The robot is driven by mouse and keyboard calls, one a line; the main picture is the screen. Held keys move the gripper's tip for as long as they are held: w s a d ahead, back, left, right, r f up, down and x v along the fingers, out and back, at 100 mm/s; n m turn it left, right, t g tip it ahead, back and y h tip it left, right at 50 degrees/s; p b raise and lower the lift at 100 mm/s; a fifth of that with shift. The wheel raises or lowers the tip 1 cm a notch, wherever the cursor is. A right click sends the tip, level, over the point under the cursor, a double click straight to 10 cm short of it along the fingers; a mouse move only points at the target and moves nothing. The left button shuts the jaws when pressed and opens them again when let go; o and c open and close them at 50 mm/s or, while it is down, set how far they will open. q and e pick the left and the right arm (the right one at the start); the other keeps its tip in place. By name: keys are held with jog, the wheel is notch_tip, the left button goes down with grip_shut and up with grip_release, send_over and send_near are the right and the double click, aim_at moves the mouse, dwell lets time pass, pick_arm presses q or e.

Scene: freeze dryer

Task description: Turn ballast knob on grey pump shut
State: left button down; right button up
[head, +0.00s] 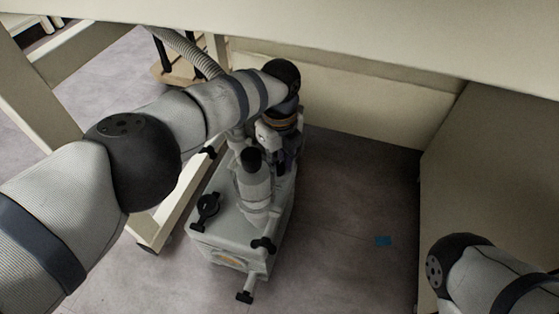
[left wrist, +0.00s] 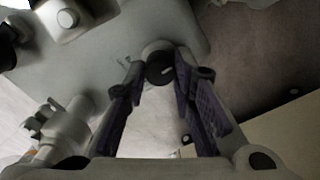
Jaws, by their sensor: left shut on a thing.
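The grey pump (head: 222,230) stands on the floor under the bench, in the middle of the head view. Its grey body also fills the upper left of the left wrist view (left wrist: 110,50). My left gripper (head: 284,153) reaches down at the pump's far end. In the left wrist view a round dark knob (left wrist: 159,68) with a small white mark sits between its fingertips (left wrist: 158,63). The fingers are shut on this knob, one on each side. In the head view the gripper and arm hide the knob. My right gripper is out of view.
The bench top overhangs the pump. A ribbed hose (head: 188,48) runs behind my left arm. A pale frame leg (head: 165,217) stands left of the pump, and a side panel (head: 490,170) stands at right.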

aim_at(280, 166)
pick_arm(q)
jog(key=c, duration=1.3)
grip_release()
jog(key=shift+c, duration=0.2)
notch_tip(280, 166, up, 12)
